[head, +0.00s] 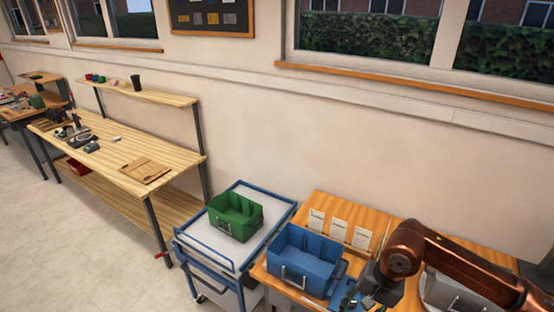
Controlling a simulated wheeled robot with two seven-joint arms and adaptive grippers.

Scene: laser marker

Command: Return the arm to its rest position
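My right arm (455,262), copper coloured, comes in from the right over the wooden bench. Its dark grey wrist end and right gripper (366,299) are low in the view, just right of the blue bin (304,262). The fingers are small, dark and partly cut off by the bottom edge, so I cannot tell whether they are open or hold anything. Blue parts (343,292) show beside the gripper; I cannot tell what they are. My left gripper is not in view.
A green bin (236,216) stands on the blue-framed cart (194,240) left of the wooden bench (322,203). A grey metal object (450,296) lies partly behind my arm. A long workbench (110,150) stands further left. Open floor (90,250) lies at the lower left.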

